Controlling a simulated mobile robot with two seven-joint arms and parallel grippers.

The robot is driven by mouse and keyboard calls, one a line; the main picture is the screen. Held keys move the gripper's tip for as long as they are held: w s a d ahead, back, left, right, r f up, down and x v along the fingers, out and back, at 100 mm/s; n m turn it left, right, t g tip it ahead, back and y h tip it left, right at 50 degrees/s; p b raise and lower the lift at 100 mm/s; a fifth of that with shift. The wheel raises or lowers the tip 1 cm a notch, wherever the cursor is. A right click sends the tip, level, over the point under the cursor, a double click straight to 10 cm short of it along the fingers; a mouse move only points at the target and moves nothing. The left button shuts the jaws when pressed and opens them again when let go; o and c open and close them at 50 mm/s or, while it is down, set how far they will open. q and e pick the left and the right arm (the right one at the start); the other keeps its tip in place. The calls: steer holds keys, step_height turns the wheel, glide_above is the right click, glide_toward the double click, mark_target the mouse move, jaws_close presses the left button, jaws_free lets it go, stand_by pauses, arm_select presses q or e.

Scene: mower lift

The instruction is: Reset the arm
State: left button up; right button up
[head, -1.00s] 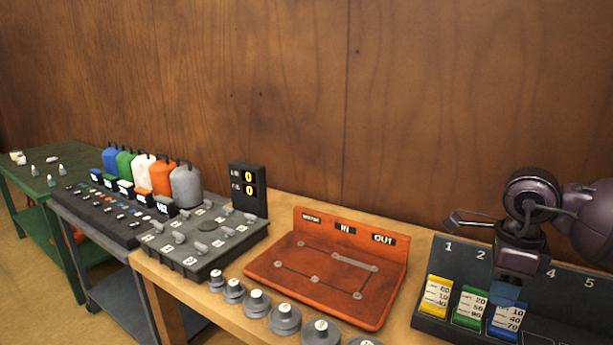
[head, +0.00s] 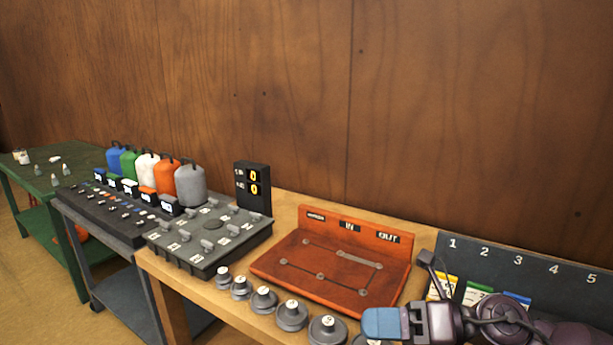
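My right gripper (head: 383,322) is low in the head view, right of centre. Its blue fingertip points left, in front of the orange board (head: 330,292) and over the front part of the wooden bench. The near finger hides any gap, so I cannot tell whether it is open or shut. I see nothing clearly held in it. My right arm comes in from the lower right and covers the lower part of the dark numbered rack (head: 517,264). My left gripper is not in view.
Grey round weights (head: 291,314) line the bench's front edge, some close to my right gripper. A grey knobbed panel (head: 210,239) and a black display (head: 253,188) reading zeros stand left of the board. Coloured jugs (head: 190,185) stand farther left. A wooden wall (head: 230,90) is behind.

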steer(key=w+d+m+t+h, duration=0.3)
steer(key=d+m+t+h, duration=0.15)
steer(key=m+t, duration=1.25)
steer(key=s+d+f+m+g+h, duration=0.2)
steer(key=s+d+f+m+h, duration=0.1)
steer(key=d+f+m+h, duration=1.05)
steer(key=s+f+m+g, duration=0.6)
steer(key=s+g, duration=0.1)
steer(key=s, duration=0.4)
steer(key=s+f+m+g, duration=0.5)
steer(key=s+m+g, duration=0.15)
steer(key=s, duration=0.45)
steer(key=w+f+n+t, duration=0.1)
steer(key=w+f+t, duration=0.6)
steer(key=f, duration=0.3)
steer(key=shift+a+f+n+t+y, duration=0.15)
steer(key=shift+f+n+t+y, duration=0.05)
steer(key=shift+n+t+y, duration=0.2)
